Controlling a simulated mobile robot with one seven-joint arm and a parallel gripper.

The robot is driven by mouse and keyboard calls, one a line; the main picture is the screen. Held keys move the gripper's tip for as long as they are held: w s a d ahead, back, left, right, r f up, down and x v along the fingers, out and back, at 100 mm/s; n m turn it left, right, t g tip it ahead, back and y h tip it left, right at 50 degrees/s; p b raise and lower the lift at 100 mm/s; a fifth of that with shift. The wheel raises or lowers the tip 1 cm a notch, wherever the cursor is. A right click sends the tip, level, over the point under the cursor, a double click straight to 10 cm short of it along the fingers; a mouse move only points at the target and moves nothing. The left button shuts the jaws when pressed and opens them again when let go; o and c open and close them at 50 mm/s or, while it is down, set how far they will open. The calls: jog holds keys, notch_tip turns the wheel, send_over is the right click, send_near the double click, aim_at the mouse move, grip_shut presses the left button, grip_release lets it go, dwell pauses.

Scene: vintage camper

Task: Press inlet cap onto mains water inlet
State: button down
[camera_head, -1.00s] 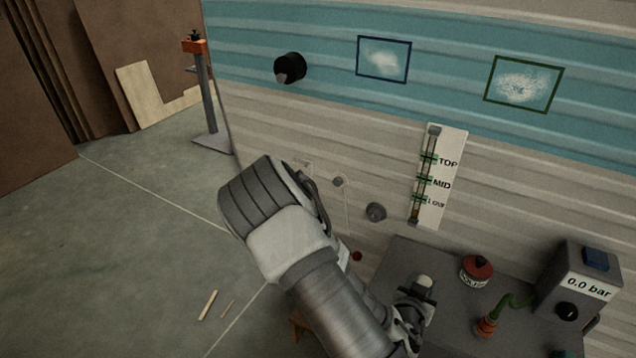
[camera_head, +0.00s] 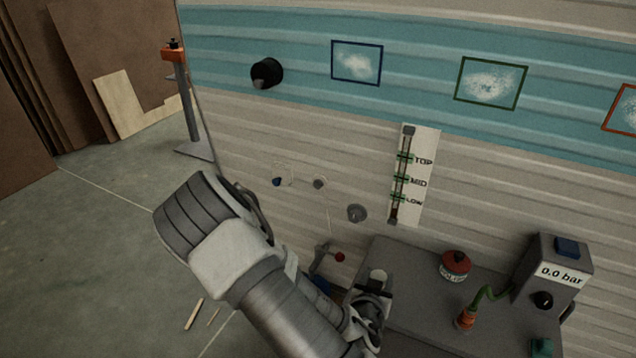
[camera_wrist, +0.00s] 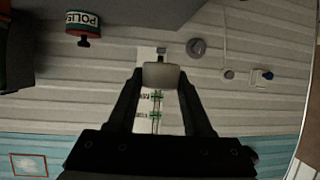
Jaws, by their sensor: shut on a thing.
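My gripper (camera_head: 370,297) is shut on a pale, rounded cap (camera_head: 378,275), held in front of the bench's left end. In the wrist view my gripper (camera_wrist: 160,78) has the cap (camera_wrist: 159,73) between its fingertips, apart from the wall. Three small fittings are on the wall: a blue one (camera_head: 277,182), a small grey one (camera_head: 319,183) and a larger grey round one (camera_head: 357,213). The wrist view also shows the blue one (camera_wrist: 264,76) and the larger grey one (camera_wrist: 197,47). I cannot tell which is the mains water inlet.
A grey bench (camera_head: 405,262) carries a red-topped polish tin (camera_head: 455,267), an orange part with a green hose (camera_head: 467,318) and a gauge box (camera_head: 553,275) reading 0.0 bar. A level gauge (camera_head: 411,175) is on the wall. A red-knobbed lever (camera_head: 339,257) is low beside the bench.

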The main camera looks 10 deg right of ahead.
jog(key=w+a+r+n+t+y, duration=0.1)
jog(key=w+a+r+n+y, duration=0.4)
jog(key=w+a+r+y, duration=0.1)
jog(key=w+a+r, duration=0.1)
jog(key=w+a, duration=0.1)
jog(key=shift+w+n+t, duration=0.4)
jog(key=shift+d+r, duration=0.1)
jog(key=shift+d, duration=0.1)
